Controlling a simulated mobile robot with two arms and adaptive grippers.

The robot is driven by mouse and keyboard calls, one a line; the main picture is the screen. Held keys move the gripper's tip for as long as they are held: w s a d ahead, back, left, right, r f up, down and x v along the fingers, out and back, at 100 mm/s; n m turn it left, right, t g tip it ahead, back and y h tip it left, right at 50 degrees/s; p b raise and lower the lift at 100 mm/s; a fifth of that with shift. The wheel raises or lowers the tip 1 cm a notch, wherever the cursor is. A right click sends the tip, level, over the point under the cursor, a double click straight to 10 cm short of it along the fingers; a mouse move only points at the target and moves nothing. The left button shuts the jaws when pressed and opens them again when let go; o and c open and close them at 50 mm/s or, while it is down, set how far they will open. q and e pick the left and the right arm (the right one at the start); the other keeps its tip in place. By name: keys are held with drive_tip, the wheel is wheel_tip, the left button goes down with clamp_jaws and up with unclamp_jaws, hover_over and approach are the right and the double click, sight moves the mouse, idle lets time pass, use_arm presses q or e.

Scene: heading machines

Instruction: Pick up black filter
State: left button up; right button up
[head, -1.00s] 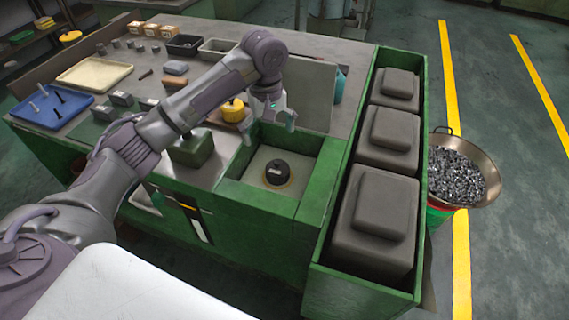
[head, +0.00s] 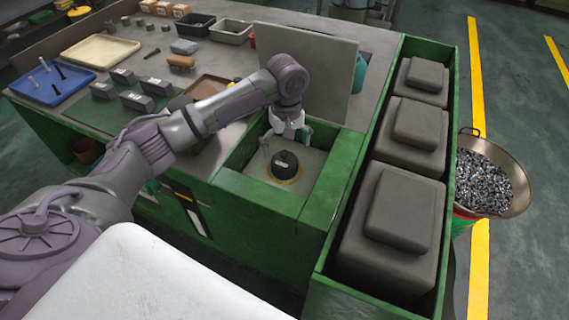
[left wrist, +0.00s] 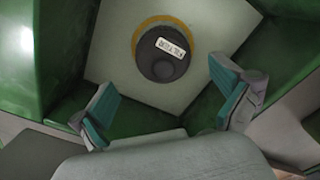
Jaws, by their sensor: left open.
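The black filter (head: 285,163) is a round black cap with a small white label. It sits on a yellowish ring on a pale plate (head: 252,166) inside the green recess of the bench. In the left wrist view the filter (left wrist: 163,62) shows from above, beyond the fingertips. My left gripper (head: 287,137) hangs over the recess, just above and behind the filter, pointing down. Its teal-padded fingers (left wrist: 165,112) are spread wide with nothing between them, apart from the filter. My right gripper is not in either view.
Green walls (head: 330,183) enclose the recess. To the right, a green bin (head: 449,110) holds three grey stepped blocks. A pan of metal scraps (head: 484,178) stands beyond it. An upright grey panel (head: 310,70) stands behind the arm. Trays and small parts cover the bench at left.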

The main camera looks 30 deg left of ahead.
sight(284, 163)
use_arm(q)
drive_tip(key=shift+w+f, duration=0.1)
drive_tip(key=shift+f, duration=0.65)
drive_tip(key=f, duration=0.2)
drive_tip(key=f+p, duration=0.1)
drive_tip(key=f, duration=0.1)
drive_tip(key=shift+s+a+f, duration=0.1)
drive_tip(key=shift+s+a, duration=0.05)
drive_tip(key=shift+s, duration=0.2)
drive_tip(key=shift+w+f, duration=0.1)
drive_tip(key=shift+f, duration=0.35)
drive_tip(key=c, duration=1.2)
